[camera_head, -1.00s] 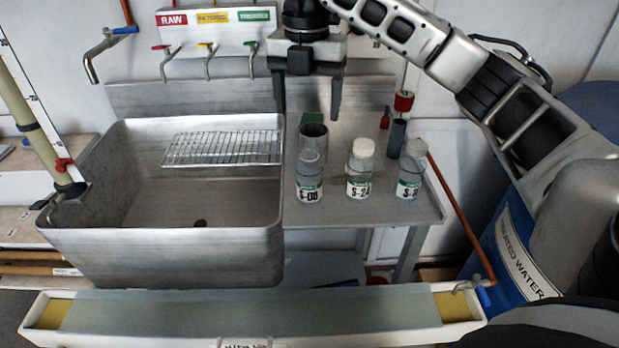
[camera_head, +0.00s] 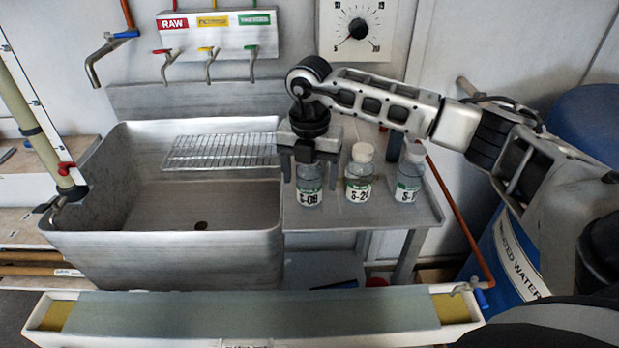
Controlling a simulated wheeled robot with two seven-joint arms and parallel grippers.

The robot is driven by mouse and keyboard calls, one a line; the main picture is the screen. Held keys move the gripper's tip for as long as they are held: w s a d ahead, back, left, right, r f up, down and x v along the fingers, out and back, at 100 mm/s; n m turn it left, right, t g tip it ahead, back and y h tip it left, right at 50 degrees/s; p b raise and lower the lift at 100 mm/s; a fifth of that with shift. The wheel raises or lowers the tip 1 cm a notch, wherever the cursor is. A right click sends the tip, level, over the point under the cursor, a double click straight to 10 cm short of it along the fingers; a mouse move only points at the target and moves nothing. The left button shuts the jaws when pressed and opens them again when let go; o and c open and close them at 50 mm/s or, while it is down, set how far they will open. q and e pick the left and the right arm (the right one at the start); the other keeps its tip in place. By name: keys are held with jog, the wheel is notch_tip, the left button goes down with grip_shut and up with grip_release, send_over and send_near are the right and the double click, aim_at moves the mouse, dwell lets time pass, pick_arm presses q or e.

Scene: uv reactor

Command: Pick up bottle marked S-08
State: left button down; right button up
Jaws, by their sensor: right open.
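The bottle marked S-08 (camera_head: 309,190) stands upright on the steel side table (camera_head: 390,216), leftmost of three bottles. It is clear with a white and green label. My right gripper (camera_head: 309,172) points down over it, open, with one finger on each side of the bottle's upper part. The gripper hides the bottle's cap. I cannot tell whether the fingers touch the bottle. My left gripper is not in view.
The S-24 bottle (camera_head: 359,180) with a white cap stands close to the right, and another bottle (camera_head: 409,182) stands beyond it. The steel sink (camera_head: 160,235) with a wire rack (camera_head: 220,151) is on the left. A long white trough (camera_head: 250,325) runs along the front.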

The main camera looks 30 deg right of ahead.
jog(key=shift+f, duration=0.15)
jog(key=c, duration=1.1)
jog(key=shift+o, duration=0.2)
